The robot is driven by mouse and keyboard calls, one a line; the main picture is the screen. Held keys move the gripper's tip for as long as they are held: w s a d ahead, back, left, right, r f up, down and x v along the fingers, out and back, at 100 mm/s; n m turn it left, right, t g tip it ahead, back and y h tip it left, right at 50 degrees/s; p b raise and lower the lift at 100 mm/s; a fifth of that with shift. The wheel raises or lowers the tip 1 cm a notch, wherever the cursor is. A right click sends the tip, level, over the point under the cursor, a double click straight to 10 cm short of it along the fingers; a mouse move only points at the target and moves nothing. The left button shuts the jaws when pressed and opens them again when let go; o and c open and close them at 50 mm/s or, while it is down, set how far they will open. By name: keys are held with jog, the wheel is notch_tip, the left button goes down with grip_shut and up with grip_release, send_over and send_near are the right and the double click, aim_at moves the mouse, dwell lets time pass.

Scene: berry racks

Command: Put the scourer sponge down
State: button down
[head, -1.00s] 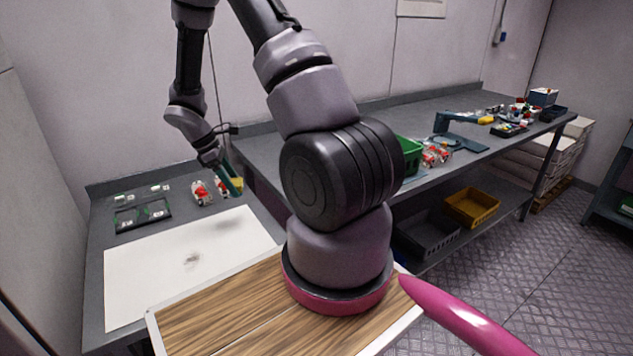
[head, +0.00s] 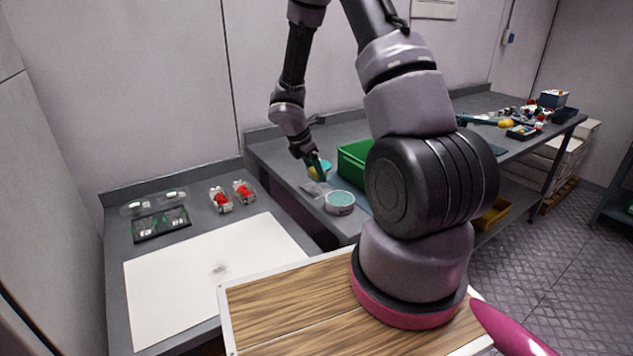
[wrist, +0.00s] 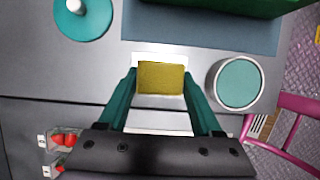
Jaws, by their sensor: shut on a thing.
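My gripper (wrist: 160,98) has teal fingers and is shut on the yellow scourer sponge (wrist: 161,78), which shows between the fingertips in the wrist view. In the head view the sponge (head: 315,173) is a small yellow patch at the gripper (head: 317,172), at the near left end of the long grey bench (head: 270,152). A pale, flat metallic item (wrist: 160,120) lies below the sponge in the wrist view. I cannot tell whether the sponge touches it.
A round tin with a teal top (head: 340,199) stands to the right of the sponge. A teal disc with a white knob (wrist: 83,16) lies on the other side. A green crate (head: 354,158) is behind. Red-filled punnets (head: 221,200) sit on the left bench beside a white sheet (head: 210,275).

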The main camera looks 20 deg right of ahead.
aim_at(312, 177)
jog(key=shift+f, duration=1.7)
jog(key=shift+a+f, duration=0.1)
jog(key=shift+f, duration=0.25)
jog(key=shift+c, duration=0.3)
grip_release()
jog(key=shift+s, duration=0.15)
